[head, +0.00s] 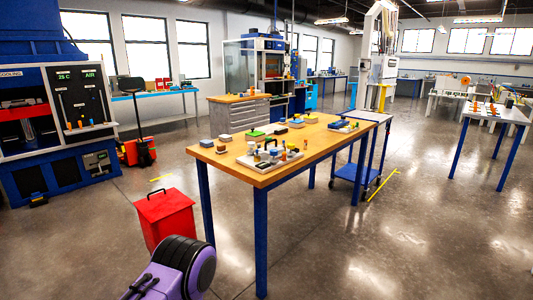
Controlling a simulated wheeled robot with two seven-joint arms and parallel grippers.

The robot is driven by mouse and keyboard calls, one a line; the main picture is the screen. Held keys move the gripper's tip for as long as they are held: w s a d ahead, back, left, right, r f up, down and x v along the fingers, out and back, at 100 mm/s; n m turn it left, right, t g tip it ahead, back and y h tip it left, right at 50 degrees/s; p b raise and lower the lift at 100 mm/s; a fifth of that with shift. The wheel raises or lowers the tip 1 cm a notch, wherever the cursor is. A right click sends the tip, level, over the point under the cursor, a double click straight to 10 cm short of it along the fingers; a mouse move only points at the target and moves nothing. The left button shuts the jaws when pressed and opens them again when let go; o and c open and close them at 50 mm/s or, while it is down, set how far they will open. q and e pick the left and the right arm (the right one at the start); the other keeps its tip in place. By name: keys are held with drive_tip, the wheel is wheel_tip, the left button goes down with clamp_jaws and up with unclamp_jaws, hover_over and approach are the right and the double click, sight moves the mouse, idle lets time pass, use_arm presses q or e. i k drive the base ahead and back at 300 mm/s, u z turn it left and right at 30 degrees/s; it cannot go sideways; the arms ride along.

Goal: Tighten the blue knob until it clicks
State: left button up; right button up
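I cannot pick out a blue knob for certain. A white tray (250,163) with several small fittings lies at the near end of the wooden-topped table (319,145). The fittings are too small to tell apart. A blue machine (40,158) stands at the left. Its dark panel (79,97) carries a green "25 C" readout and an "AIR" label, with small coloured parts below. Neither of my grippers shows in the head view.
A red lidded bin (164,216) stands on the floor left of the table. A blue cart (358,172) stands behind the table. A white-topped table (497,113) is at the right. The floor at the front right is clear.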

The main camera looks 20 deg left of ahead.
sight(273, 152)
drive_tip(key=u, duration=0.55)
drive_tip(key=i, duration=0.6)
drive_tip(key=u, duration=0.75)
drive_tip(key=i, duration=0.9)
drive_tip(key=z, duration=0.85)
drive_tip(key=i, duration=0.55)
drive_tip(key=z, duration=0.55)
